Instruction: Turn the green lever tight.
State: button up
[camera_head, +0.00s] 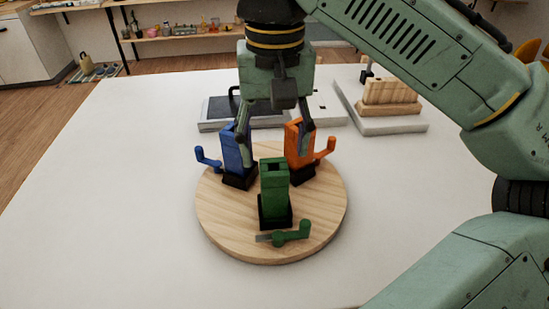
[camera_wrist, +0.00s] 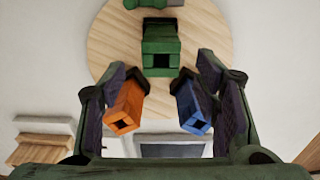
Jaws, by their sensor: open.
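The green lever (camera_head: 292,235) lies low at the front foot of the green upright block (camera_head: 274,188), its short handle bent up to the right. In the wrist view the green block (camera_wrist: 161,47) stands beyond my fingertips, and part of the green lever (camera_wrist: 155,4) shows at the top edge. My gripper (camera_head: 276,138) is open and empty, pointing down behind the green block, near the tops of the blue and orange blocks. In the wrist view my gripper (camera_wrist: 168,78) has its fingers spread outside those two blocks; contact cannot be told.
The blue block (camera_head: 237,155) with its lever (camera_head: 206,158) and the orange block (camera_head: 300,152) with its lever (camera_head: 325,150) share the round wooden board (camera_head: 225,222). Behind stand a grey tray (camera_head: 215,112) and a wooden rack (camera_head: 390,97). The white table is clear at left and front.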

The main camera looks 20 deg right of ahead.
aim_at(278, 238)
jog(key=k, duration=1)
